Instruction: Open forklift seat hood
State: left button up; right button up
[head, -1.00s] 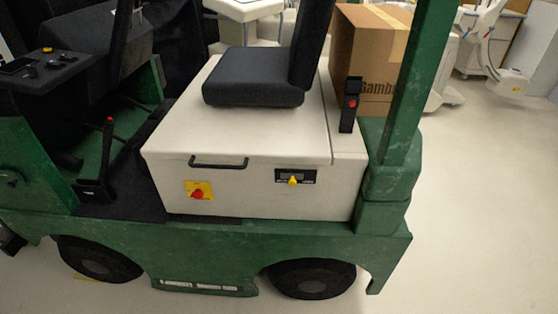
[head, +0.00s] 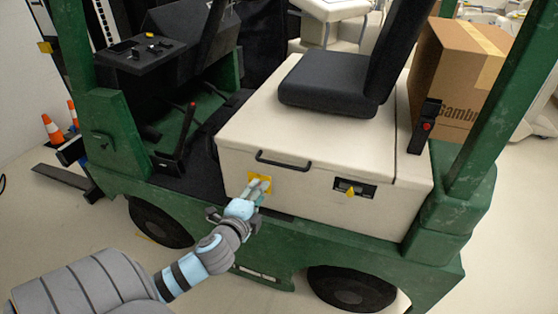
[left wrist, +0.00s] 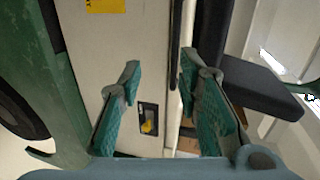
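The forklift's seat hood (head: 320,135) is a cream box cover under the black seat (head: 325,82); it is shut. A black bar handle (head: 283,162) is on its upper front edge. In the left wrist view the handle (left wrist: 176,40) runs upright beside the right-hand fingertip. My left gripper (head: 262,188) is in front of the hood's front face, just below and left of the handle in the head view. The left wrist view shows its teal fingers (left wrist: 160,66) apart with nothing between them. The gap to the hood is hard to judge. My right gripper is not in view.
A yellow plate (head: 251,184) is partly hidden by my left gripper. A yellow-knobbed switch (head: 352,190) is right of it. A cardboard box (head: 460,75) stands behind the seat. Green posts (head: 505,95) flank the seat area. Open floor lies in front.

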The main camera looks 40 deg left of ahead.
aim_at(277, 165)
pick_arm(q)
jog(key=shift+t, duration=0.3)
jog(key=x, duration=0.4)
jog(key=r+b+x, duration=0.1)
jog(key=x, duration=0.4)
jog(key=b+x, duration=0.1)
jog(key=x, duration=0.3)
jog(key=shift+w+d+r, duration=0.2)
jog(key=shift+w+r, duration=0.15)
jog(key=shift+w, duration=0.1)
jog(key=shift+w+a, duration=0.1)
jog(key=shift+w, duration=0.25)
grip_shut()
